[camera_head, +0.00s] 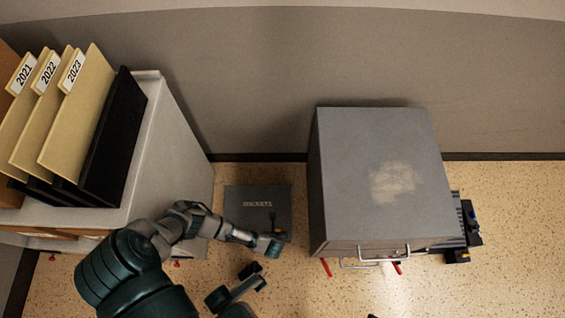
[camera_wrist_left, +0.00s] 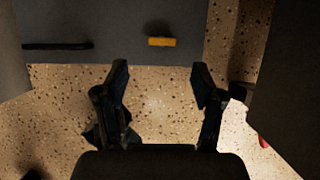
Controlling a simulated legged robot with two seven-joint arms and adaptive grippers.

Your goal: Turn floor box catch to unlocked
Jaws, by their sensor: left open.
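The floor box is a flat grey plate (camera_head: 238,200) lettered SOCKETS, set on the speckled floor. In the left wrist view its lid (camera_wrist_left: 115,25) fills the upper part. The catch (camera_wrist_left: 162,42) is a small orange bar near the lid's near edge, right of its middle, lying parallel to that edge. A black strip (camera_wrist_left: 57,46) lies left of it. My left gripper (camera_wrist_left: 160,78) is open and empty, its fingertips in front of the near edge and apart from the catch. In the head view my left arm reaches over the lid's near right part and hides some of it.
A grey cabinet (camera_head: 365,170) with wire handles and red feet stands right of the box. A pale cabinet (camera_head: 165,135) bearing binders (camera_head: 85,110) stands left. The wall is behind.

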